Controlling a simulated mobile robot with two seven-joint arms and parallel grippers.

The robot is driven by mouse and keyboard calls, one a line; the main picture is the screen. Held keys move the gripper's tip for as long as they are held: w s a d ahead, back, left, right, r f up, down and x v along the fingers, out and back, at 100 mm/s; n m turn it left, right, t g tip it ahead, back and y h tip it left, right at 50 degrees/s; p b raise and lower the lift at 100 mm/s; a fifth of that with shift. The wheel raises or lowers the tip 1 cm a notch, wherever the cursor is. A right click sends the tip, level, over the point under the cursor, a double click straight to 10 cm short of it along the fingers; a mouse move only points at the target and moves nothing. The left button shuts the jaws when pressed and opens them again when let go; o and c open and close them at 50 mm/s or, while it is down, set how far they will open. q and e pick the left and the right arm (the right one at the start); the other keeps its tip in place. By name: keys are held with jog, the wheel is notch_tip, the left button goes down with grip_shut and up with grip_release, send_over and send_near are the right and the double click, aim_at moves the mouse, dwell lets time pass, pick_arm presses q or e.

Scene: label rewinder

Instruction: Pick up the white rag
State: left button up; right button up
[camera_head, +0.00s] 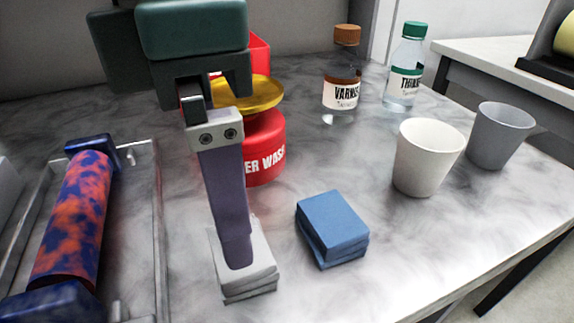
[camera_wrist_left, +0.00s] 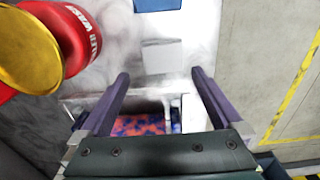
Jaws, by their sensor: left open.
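The white rag (camera_head: 264,268) lies folded on the marbled table, left of a folded blue rag (camera_head: 333,224). My left gripper (camera_head: 238,262) reaches down over the white rag, and its near purple finger covers part of it in the head view. The other finger is hidden there. In the left wrist view both fingers of my left gripper (camera_wrist_left: 161,76) are spread apart with nothing held between them. The white rag (camera_wrist_left: 163,56) shows faintly just past the fingertips. I cannot tell whether the fingers touch it. My right gripper is in neither view.
A red wash container (camera_head: 264,150) with a yellow dish top stands behind the gripper. A metal tray (camera_head: 157,220) holding a blue-orange roller (camera_head: 75,220) is at left. A white cup (camera_head: 427,158), a grey cup (camera_head: 498,135) and two bottles (camera_head: 342,85) stand right and back.

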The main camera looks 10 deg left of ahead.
aim_at(262, 276)
pick_arm(q)
jog(key=f, duration=0.7)
jog(key=shift+d, duration=0.3)
jog(key=shift+c, duration=0.4)
jog(key=c, duration=1)
